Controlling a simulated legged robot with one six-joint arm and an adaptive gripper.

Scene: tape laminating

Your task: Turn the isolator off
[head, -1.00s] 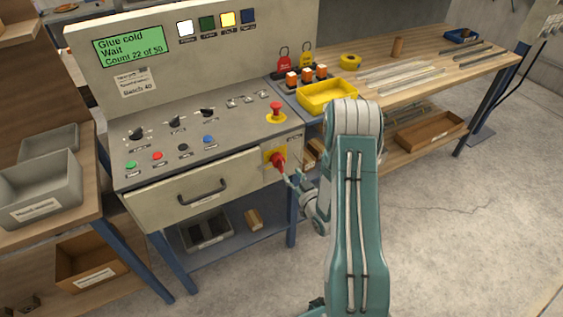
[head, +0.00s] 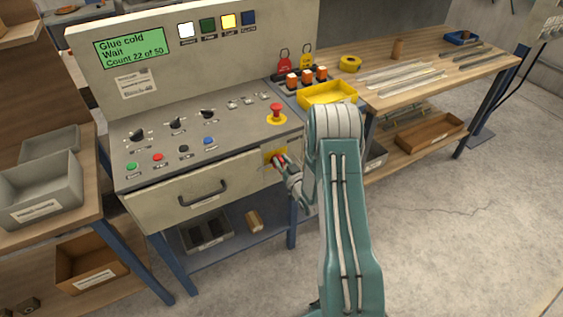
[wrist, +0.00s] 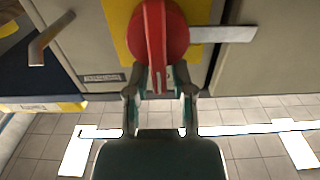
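The isolator is a red rotary knob (wrist: 158,40) with a raised handle bar on a yellow plate (wrist: 118,22), on the front of the grey console. In the wrist view its bar stands nearly upright. In the head view the knob (head: 279,160) is partly hidden by my gripper. My gripper (wrist: 160,75) is at the knob's lower edge, one finger on each side of the bar's lower end. The fingers look spread, and I cannot tell whether they touch the bar.
A red emergency stop button (head: 276,112) sits above on the console (head: 215,135). A drawer with a black handle (head: 203,193) is to the left. A yellow tray (head: 328,93) is behind my arm. A flat metal bar (wrist: 224,34) sticks out right of the knob.

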